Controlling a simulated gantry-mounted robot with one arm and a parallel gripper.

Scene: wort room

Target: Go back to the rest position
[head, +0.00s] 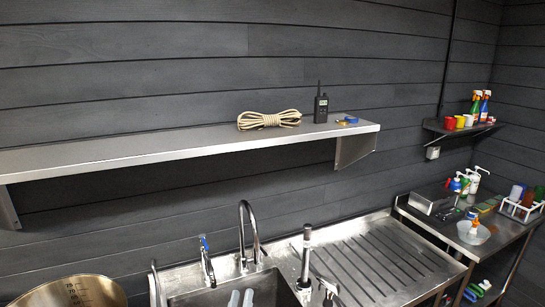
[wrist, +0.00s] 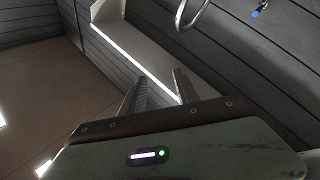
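My gripper (wrist: 159,76) shows in the wrist view, with its two dark fingers apart and nothing visible between them. Beyond the fingertips is a long pale surface with a bright edge (wrist: 138,62), against the dark plank wall. I cannot clearly make out the gripper in the head view.
A steel wall shelf (head: 130,152) holds a rope coil (head: 268,119) and a radio (head: 321,108). Below are a curved tap (head: 246,225), a sink with a ribbed drainboard (head: 375,262), and a large pot (head: 70,292). Bottles and a white rack (head: 520,211) crowd the right bench.

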